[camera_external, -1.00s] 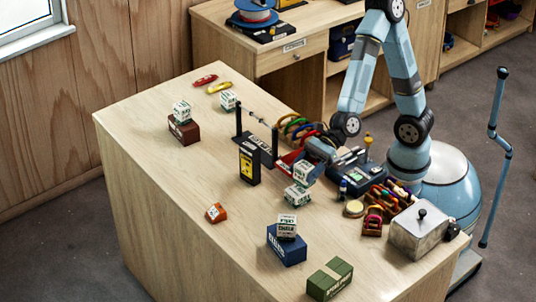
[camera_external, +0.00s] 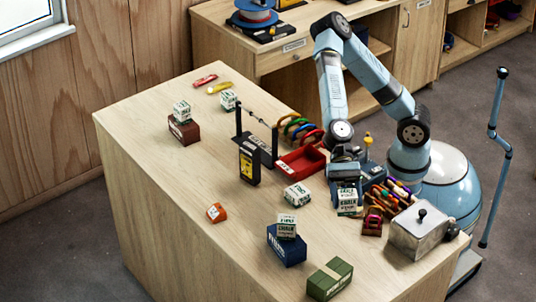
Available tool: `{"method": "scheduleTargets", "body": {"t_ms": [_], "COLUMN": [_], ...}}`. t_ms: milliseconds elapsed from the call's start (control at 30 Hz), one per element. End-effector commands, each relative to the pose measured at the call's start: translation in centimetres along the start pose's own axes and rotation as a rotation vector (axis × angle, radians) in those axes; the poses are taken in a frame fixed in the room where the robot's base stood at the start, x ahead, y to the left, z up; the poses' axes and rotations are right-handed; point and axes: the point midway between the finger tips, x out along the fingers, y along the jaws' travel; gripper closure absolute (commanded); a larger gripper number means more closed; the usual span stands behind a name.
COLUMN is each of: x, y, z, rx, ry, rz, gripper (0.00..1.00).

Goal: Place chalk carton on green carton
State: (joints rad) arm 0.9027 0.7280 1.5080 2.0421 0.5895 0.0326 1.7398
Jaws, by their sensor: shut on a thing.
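A white chalk carton with green print (camera_external: 347,203) is in my gripper (camera_external: 346,188), which is shut on it and holds it above the right part of the table. The fingers are small and partly hidden in this view. The green carton (camera_external: 329,280) with a pale band lies on the table near the front edge, below and slightly left of the held carton. Its top is bare. My gripper is well apart from it.
Another chalk carton (camera_external: 297,195) lies left of my gripper. One sits on a blue carton (camera_external: 287,246), one on a brown carton (camera_external: 184,131). A metal tin (camera_external: 415,232) and a rack of coloured gear (camera_external: 390,195) stand right.

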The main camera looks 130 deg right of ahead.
Motion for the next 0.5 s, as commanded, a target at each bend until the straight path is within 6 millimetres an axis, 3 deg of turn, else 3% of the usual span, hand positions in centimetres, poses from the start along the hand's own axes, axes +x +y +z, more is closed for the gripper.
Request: {"method": "scheduleTargets", "body": {"t_ms": [233, 500], "x": [1.8, 3.5], "y": [2.1, 1.6], "z": [2.6, 3.0], "rx": [-0.063, -0.074], "ry": [0.001, 0.0], "rz": [0.145, 0.179], "gripper": [0.7, 0.7]}}
